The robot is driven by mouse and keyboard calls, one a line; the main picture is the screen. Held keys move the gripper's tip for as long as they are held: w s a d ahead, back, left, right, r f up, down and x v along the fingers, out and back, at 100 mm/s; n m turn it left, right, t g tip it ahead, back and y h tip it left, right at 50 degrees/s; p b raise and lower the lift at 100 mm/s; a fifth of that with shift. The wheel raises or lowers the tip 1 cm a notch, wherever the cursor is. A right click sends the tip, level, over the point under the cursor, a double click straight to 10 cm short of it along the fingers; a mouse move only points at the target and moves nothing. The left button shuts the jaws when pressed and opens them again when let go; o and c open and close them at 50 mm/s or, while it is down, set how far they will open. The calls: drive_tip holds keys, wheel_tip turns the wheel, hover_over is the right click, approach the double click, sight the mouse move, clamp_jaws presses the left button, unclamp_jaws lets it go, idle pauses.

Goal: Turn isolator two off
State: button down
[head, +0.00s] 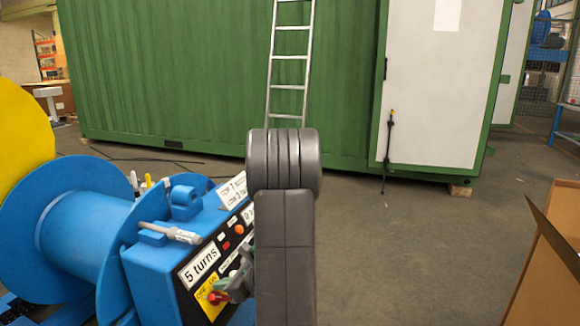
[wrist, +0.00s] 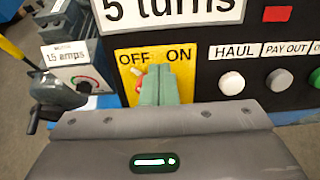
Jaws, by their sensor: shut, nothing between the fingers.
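A yellow switch plate (wrist: 127,60) marked OFF on the left and ON on the right is on the dark front of the blue machine (head: 150,262). A red switch handle (wrist: 139,82) shows on the plate beside my fingers; it also shows in the head view (head: 216,298). My gripper (wrist: 166,75) is shut with nothing between its fingers, in front of the plate just right of the red handle. The fingers hide part of the switch, so I cannot tell its full position or whether they touch it. No isolator number is readable.
Right of the plate are a white HAUL button (wrist: 231,83), a grey PAY OUT button (wrist: 279,81) and a red square (wrist: 277,14). At left are a dial box (wrist: 85,80) marked 1.5 amps and a black lever (wrist: 55,95). A brown box (head: 550,265) stands at right.

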drive_tip(key=shift+r, duration=0.3)
drive_tip(key=shift+p+v, duration=1.15)
drive_tip(key=shift+v, duration=1.75)
